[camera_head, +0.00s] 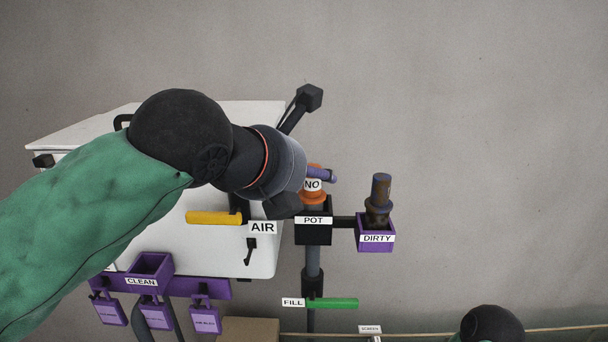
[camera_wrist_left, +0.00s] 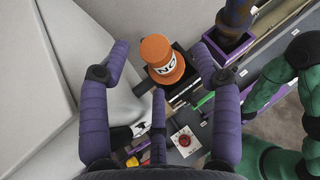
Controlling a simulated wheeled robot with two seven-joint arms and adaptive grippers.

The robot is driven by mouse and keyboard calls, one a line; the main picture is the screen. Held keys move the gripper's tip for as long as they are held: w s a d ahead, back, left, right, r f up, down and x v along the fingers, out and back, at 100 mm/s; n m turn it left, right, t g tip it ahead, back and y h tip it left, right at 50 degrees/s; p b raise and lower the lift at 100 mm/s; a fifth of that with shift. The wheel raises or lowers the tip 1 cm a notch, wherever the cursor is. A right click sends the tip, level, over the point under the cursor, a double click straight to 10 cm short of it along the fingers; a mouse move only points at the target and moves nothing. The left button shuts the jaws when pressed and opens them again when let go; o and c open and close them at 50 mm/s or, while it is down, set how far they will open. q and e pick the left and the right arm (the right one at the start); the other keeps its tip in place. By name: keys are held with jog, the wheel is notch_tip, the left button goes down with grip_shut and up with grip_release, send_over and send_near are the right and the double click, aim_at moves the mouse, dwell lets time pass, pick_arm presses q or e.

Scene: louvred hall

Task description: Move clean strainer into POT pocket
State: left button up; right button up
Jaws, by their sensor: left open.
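An orange strainer-like piece (camera_head: 316,198) with a white label, of which "NO" reads, stands upright in the black POT pocket (camera_head: 314,236). The piece shows larger in the left wrist view (camera_wrist_left: 160,58). My left gripper (camera_head: 309,188) is open and empty beside its upper part. In the left wrist view my purple fingers (camera_wrist_left: 161,72) are spread, with the orange piece beyond them; contact cannot be told. A brown, soiled strainer (camera_head: 379,200) stands in the purple DIRTY pocket (camera_head: 376,238). The purple CLEAN pocket (camera_head: 151,266) looks empty. My right gripper is out of view.
A white panel (camera_head: 262,255) stands behind my left arm, with a yellow AIR handle (camera_head: 214,218). A green FILL handle (camera_head: 332,303) sits below the POT pocket. Purple tags (camera_head: 110,311) hang below the CLEAN pocket. A red button (camera_wrist_left: 184,140) shows in the wrist view.

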pick_arm(q)
notch_tip(320, 180, up, 5)
jog(key=s+a+p, duration=0.1)
jog(key=s+p, duration=0.1)
jog(key=p, duration=0.2)
jog(key=shift+s+a, duration=0.2)
jog(key=shift+s, duration=0.15)
jog(key=shift+r, duration=0.1)
jog(key=v, duration=1.2)
dwell(0.5)
